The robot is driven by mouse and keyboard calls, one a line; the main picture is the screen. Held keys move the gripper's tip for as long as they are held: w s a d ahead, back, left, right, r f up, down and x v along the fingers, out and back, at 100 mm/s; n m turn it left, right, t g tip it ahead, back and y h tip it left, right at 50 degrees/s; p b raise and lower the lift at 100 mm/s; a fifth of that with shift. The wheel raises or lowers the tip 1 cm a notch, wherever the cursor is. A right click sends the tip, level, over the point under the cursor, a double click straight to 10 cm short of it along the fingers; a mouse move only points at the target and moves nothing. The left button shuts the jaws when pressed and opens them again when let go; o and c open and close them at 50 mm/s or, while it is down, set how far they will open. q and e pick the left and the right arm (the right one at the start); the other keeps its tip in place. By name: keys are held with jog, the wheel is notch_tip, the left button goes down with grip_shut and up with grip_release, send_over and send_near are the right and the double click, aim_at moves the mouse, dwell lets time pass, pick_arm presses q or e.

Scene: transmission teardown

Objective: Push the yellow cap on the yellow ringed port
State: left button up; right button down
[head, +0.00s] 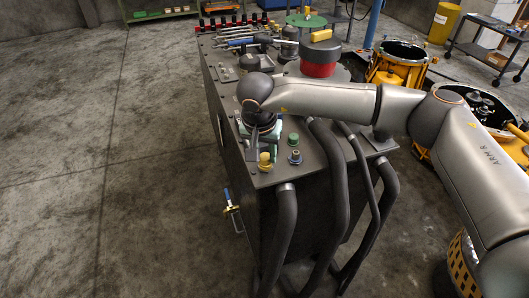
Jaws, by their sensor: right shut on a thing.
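The yellow cap (265,157) shows as a small yellow piece near the front left corner of the grey bench top. The yellow ringed port at its base is too small and covered to make out apart from it, so I cannot tell how far the cap sits on it. My right gripper (256,140) comes down from above, just behind and left of the yellow piece, and is shut. The wrist hides part of the fingers, and the contact with the cap is not clear. My left gripper is not in view.
A green cap (293,139) and a blue-ringed port (295,157) stand close to the right. A teal holder (273,136) lies beside the gripper. Thick dark hoses (329,185) run down the bench front. A red and black cylinder (319,62) stands behind my arm.

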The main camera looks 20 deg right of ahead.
jog(key=shift+f+b, duration=0.25)
jog(key=shift+b, duration=0.05)
dwell(0.5)
jog(key=shift+c, duration=2.3)
grip_release()
jog(key=shift+r, duration=0.1)
jog(key=shift+r+p, duration=0.8)
jog(key=shift+r, duration=0.65)
notch_tip(320, 180, up, 6)
jog(key=p, duration=0.3)
